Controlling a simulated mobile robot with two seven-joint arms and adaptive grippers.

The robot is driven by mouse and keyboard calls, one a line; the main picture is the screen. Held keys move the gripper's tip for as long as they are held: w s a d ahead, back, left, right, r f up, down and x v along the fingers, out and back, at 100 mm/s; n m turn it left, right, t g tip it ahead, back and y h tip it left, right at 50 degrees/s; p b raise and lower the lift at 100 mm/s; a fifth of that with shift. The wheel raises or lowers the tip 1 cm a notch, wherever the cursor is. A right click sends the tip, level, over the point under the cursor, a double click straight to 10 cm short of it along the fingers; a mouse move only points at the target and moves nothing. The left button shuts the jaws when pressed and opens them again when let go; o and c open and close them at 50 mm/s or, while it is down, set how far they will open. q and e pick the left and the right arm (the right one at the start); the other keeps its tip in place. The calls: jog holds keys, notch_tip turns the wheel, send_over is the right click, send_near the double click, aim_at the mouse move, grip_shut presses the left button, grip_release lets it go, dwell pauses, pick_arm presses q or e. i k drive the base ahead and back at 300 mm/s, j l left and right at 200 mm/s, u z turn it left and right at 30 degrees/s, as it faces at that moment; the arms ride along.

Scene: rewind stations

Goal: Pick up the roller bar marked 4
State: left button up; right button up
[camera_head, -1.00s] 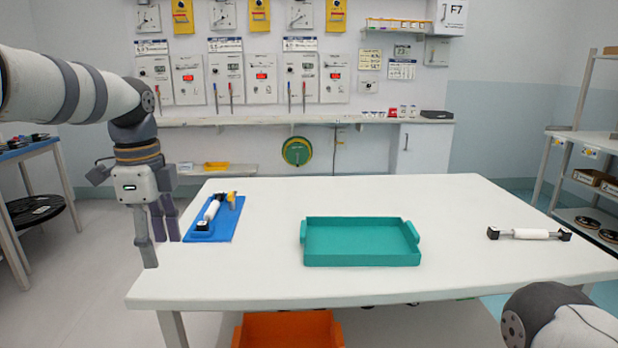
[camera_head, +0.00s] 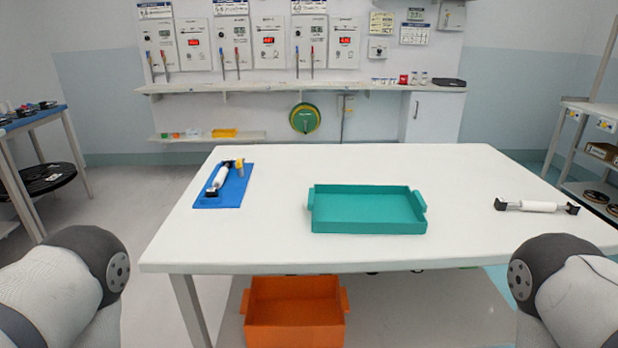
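One roller bar (camera_head: 538,207), white with black ends, lies at the right of the white table (camera_head: 290,250). A second roller bar (camera_head: 219,177), also white with dark ends, lies on a blue mat (camera_head: 236,190) at the table's left, with a small yellow piece beside it. No number can be read on either bar. Only upper parts of my two arms show, at the lower left and lower right. Both grippers are out of view.
A teal tray (camera_head: 368,222), which looks empty, stands mid-table. An orange bin (camera_head: 294,312) is below the table. A shelf unit (camera_head: 590,150) stands at the right and a blue-topped bench (camera_head: 35,119) at the left. The table between the mat and the tray is clear.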

aim_at(218, 183)
jog(key=i+j+z, duration=0.15)
jog(key=j, duration=0.2)
jog(key=i+j+z, duration=0.1)
jog(key=j, duration=0.3)
jog(key=i+j+z, duration=0.15)
jog(key=j, duration=0.25)
jog(key=i+j+z, duration=0.1)
jog(key=j, duration=0.3)
jog(key=i+j+z, duration=0.15)
jog(key=j, duration=0.3)
